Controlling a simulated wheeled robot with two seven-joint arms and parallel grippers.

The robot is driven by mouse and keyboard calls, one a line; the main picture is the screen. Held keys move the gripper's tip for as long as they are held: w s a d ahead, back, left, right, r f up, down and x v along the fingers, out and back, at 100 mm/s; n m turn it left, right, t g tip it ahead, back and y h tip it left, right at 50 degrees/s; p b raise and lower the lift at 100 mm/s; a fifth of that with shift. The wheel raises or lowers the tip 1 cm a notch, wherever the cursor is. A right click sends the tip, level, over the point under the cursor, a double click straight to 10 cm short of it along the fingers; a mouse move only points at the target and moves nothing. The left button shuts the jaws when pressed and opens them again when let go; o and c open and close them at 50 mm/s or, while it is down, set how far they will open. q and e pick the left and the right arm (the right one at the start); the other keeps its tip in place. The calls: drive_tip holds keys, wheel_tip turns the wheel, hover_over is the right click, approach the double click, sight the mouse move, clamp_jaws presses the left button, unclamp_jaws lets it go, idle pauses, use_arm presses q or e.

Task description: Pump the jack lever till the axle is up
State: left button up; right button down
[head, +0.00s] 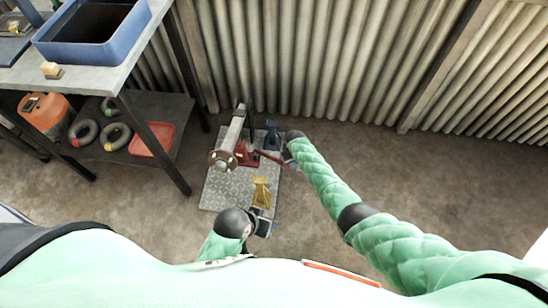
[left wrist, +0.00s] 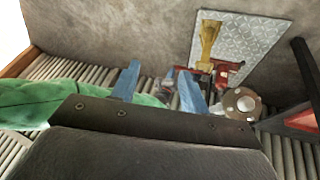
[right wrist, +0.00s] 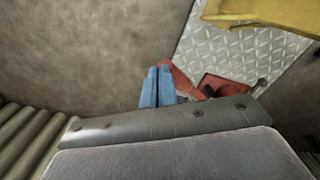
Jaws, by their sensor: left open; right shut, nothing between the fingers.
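The red jack (head: 245,153) stands on a metal tread plate (head: 217,188) beside the grey axle (head: 232,132) with its round hub (head: 222,160). Its red lever (head: 268,156) slopes out to the right. My right gripper (head: 288,163) is at the lever's outer end. In the right wrist view its blue fingers (right wrist: 157,87) are together with nothing between them, right beside the lever (right wrist: 181,80); contact cannot be told. My left gripper (head: 265,227) is open and empty near the plate's front edge. In the left wrist view its fingers (left wrist: 160,85) are spread, with the jack (left wrist: 216,70) beyond.
A yellow stand (head: 261,191) and a blue stand (head: 272,136) are on the plate. A workbench (head: 85,75) with a blue bin (head: 93,38) and a lower shelf is on the left. A corrugated wall (head: 310,60) closes the back. Floor at right is clear.

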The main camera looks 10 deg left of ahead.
drive_tip(key=shift+r+p, duration=0.5)
drive_tip(key=shift+r, duration=0.15)
use_arm(q)
drive_tip(key=v, duration=0.2)
drive_tip(key=w+v, duration=0.1)
drive_tip(key=v, duration=0.1)
drive_tip(key=shift+s+r, duration=0.2)
drive_tip(key=shift+r, duration=0.35)
drive_tip(key=shift+d+f, duration=0.1)
drive_tip(key=shift+d, duration=0.1)
use_arm(e)
wheel_tip(320, 180, up, 5)
drive_tip(key=p, duration=0.5)
use_arm(q)
wheel_tip(320, 180, up, 5)
drive_tip(key=shift+f, duration=0.1)
drive_tip(key=shift+a, duration=0.1)
use_arm(e)
drive_tip(key=shift+s, duration=0.1)
